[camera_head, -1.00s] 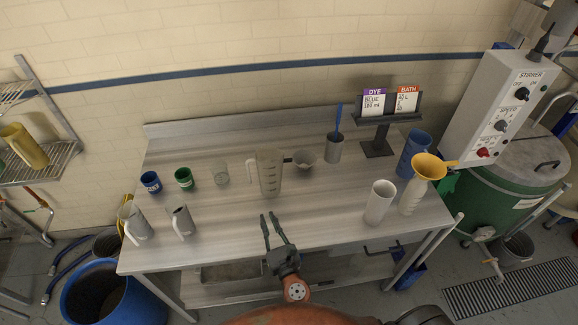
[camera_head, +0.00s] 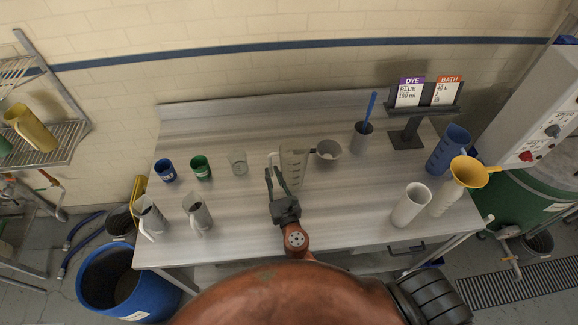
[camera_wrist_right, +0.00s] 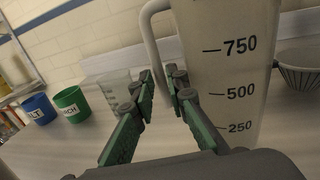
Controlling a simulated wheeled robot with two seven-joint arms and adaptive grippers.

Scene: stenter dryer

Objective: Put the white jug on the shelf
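A whitish measuring jug (camera_head: 293,168) with a graduated scale stands upright mid-table; in the wrist view its body (camera_wrist_right: 235,75) fills the right side, with its loop handle (camera_wrist_right: 151,30) on the left. My right gripper (camera_head: 273,171) is in front of this jug, at its handle side. Its two fingers (camera_wrist_right: 160,78) are apart, with the handle's lower part seen between or just beyond them; I cannot tell if they touch it. Two pale jugs with handles, one (camera_head: 151,214) and another (camera_head: 198,212), stand front left. The wire shelf (camera_head: 62,150) is at far left. My left gripper is not in view.
A blue cup (camera_head: 165,171), green cup (camera_head: 201,168) and clear beaker (camera_head: 238,162) stand left of the measuring jug; a grey bowl (camera_head: 329,150) is close on its right. A white cylinder (camera_head: 410,206) stands front right.

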